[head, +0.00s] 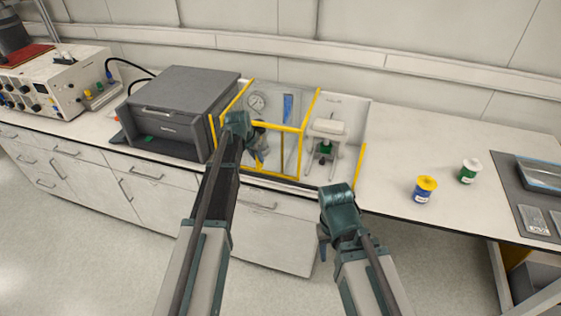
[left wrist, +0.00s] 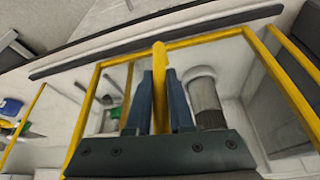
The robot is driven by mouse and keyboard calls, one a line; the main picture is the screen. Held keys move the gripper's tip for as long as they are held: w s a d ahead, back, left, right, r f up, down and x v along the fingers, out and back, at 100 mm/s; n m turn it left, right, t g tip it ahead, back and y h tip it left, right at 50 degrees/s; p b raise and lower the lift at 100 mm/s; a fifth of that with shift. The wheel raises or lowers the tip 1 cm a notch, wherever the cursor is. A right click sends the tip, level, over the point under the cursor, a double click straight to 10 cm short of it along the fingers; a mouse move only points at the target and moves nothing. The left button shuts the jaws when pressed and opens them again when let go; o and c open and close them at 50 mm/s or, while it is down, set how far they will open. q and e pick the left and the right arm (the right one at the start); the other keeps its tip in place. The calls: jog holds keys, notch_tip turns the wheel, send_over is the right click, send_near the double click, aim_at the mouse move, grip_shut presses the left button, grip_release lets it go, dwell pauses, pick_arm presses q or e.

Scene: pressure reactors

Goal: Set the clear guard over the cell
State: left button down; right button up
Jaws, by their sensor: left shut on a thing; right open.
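The clear guard (head: 280,126) has yellow edges and clear panes. It stands at the bench's front in the head view, in front of a round gauge (head: 256,102) and a blue strip (head: 288,107). My left gripper (head: 260,152) is shut on a yellow bar of the guard; the left wrist view shows this bar (left wrist: 159,65) between its fingers. A grey cylinder (left wrist: 205,95), possibly the cell, shows beside the fingers there. My arm partly hides the guard; I cannot tell whether its lower edge touches the bench. My right gripper (head: 322,248) is open and empty before the bench front.
A dark grey box (head: 180,105) stands close left of the guard. A small stand (head: 328,128) with a white top is close right. Yellow (head: 425,188) and green (head: 469,171) jars stand farther right, before a dark mat (head: 510,180). Bench between stand and jars is clear.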

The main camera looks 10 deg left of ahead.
pick_arm(q)
jog(key=a, duration=0.6)
jog(key=shift+w+a, duration=0.4)
jog(key=c, duration=0.8)
grip_release()
jog(key=shift+a, duration=0.15)
jog(key=shift+r, duration=0.1)
jog(key=p+v, duration=1.2)
jog(key=v, duration=0.1)
jog(key=shift+s+r+p, duration=0.2)
jog(key=shift+r+p, duration=0.1)
jog(key=shift+p, duration=0.1)
